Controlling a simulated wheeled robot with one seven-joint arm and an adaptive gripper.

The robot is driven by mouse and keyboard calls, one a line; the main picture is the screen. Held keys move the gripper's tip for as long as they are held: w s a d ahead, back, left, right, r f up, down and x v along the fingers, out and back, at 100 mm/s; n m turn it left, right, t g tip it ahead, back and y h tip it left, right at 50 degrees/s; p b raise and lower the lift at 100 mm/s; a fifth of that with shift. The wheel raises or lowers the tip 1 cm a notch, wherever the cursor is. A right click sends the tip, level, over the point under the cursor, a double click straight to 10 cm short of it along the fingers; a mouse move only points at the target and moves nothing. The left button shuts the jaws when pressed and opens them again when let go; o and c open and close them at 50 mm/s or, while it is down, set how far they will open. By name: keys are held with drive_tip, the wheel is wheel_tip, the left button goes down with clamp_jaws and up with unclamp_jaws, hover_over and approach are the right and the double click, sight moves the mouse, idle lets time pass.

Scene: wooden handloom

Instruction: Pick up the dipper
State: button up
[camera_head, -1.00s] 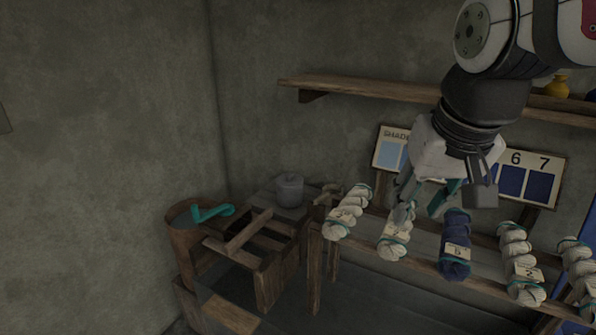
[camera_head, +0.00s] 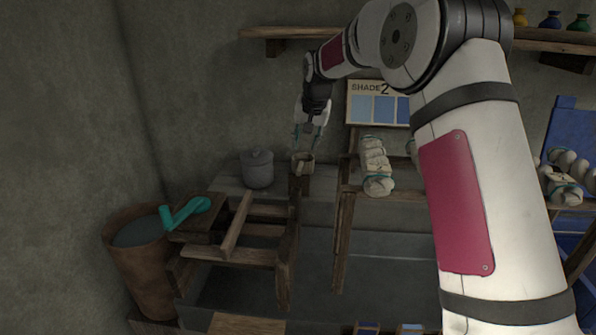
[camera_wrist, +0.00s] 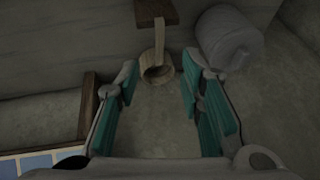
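The dipper (camera_head: 303,159) looks like a small pale wooden cup with a thin handle, beside the grey lidded pot in the head view. In the wrist view the dipper's cup (camera_wrist: 157,72) shows its round mouth, and its handle runs up to a dark wooden block (camera_wrist: 156,11). My gripper (camera_head: 308,140) is just above the dipper in the head view. In the wrist view my gripper (camera_wrist: 161,72) is open, its teal-padded fingers apart on either side of the cup, with nothing held. I cannot tell whether a finger touches it.
The grey pot (camera_head: 257,169) stands close to the dipper, and also near the right finger in the wrist view (camera_wrist: 230,38). A wooden frame (camera_head: 238,225), a bucket (camera_head: 147,262) and a teal angled piece (camera_head: 185,213) are left. Yarn skeins (camera_head: 375,165) hang right; a shelf (camera_head: 390,38) is above.

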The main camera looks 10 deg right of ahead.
sight(300, 167)
drive_tip(key=b+x, duration=0.2)
drive_tip(key=x, duration=1.2)
drive_tip(key=shift+w+d+f, duration=0.1)
drive_tip(key=shift+w+f, duration=0.2)
drive_tip(key=shift+w, duration=0.05)
clamp_jaws()
